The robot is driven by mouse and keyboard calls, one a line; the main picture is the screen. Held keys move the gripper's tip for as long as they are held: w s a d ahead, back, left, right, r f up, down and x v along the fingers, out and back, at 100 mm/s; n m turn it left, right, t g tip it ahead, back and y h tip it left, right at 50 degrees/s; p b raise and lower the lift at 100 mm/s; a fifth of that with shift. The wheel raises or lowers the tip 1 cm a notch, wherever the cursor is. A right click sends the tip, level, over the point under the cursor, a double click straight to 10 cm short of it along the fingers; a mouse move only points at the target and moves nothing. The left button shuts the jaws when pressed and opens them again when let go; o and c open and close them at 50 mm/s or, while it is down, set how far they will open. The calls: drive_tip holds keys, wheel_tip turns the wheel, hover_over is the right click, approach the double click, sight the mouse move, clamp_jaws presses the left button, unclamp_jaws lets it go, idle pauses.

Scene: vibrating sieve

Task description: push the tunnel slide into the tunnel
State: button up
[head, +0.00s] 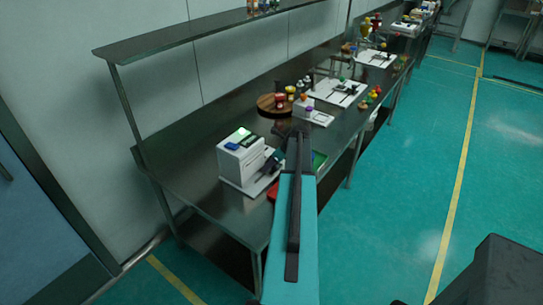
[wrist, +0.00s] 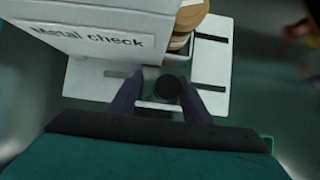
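The white box marked "Metal check" (wrist: 90,42), which I take to be the tunnel, stands on a white base plate (wrist: 212,68). In the head view the box (head: 240,163) is on the steel bench. My gripper (wrist: 161,78) is low beside the box, its two dark fingers apart. A round dark knob (wrist: 168,87) and a short white bar (wrist: 160,105) show between the fingers; the knob seems to belong to the slide. I see no clear contact. A round tan-topped stack (wrist: 190,20) is partly hidden behind the box. In the head view my gripper (head: 273,158) is at the box's right side.
A green-edged item (head: 319,161) and a red item (head: 272,193) lie near my arm. Further along the bench are a round wooden board (head: 268,104) with jars and several white stations (head: 340,92). A shelf (head: 190,35) runs above the bench.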

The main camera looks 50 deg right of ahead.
drive_tip(key=shift+a+p, duration=0.3)
drive_tip(key=shift+a, duration=2.55)
drive_tip(key=o, duration=1.2)
drive_tip(key=shift+r, duration=0.1)
drive_tip(key=p+v, duration=0.5)
drive_tip(key=v, duration=0.3)
drive_tip(key=shift+s+r, duration=0.25)
drive_tip(key=shift+r, duration=0.1)
